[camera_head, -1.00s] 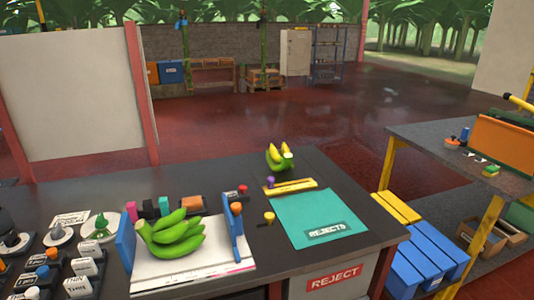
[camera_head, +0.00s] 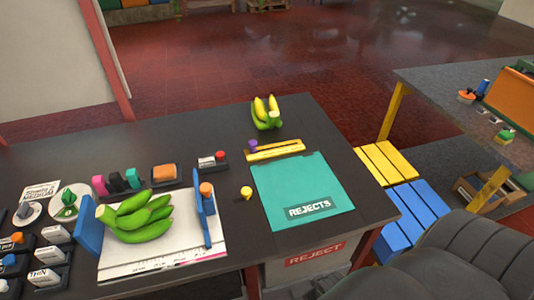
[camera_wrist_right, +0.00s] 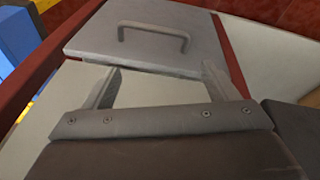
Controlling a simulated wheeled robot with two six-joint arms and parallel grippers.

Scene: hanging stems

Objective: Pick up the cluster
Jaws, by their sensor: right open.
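A cluster of green bananas (camera_head: 143,217) lies on a white board (camera_head: 160,262) between two blue uprights on the dark table in the head view. A second, smaller cluster (camera_head: 266,113), yellow and green, stands at the back of the table above the teal mat. My right gripper (camera_wrist_right: 160,80) shows in the right wrist view, its two fingers apart with nothing between them. It faces a grey panel with a handle (camera_wrist_right: 155,35), away from both clusters. My right arm enters the head view at the lower right. My left gripper is not in view.
The teal REJECTS mat (camera_head: 275,205) lies flat and empty. A yellow bar (camera_head: 275,151) lies behind it. Labelled blocks (camera_head: 48,257) crowd the table's left. Blue and yellow slatted surfaces (camera_head: 405,215) stand right of the table, beside another grey-topped table (camera_head: 450,95).

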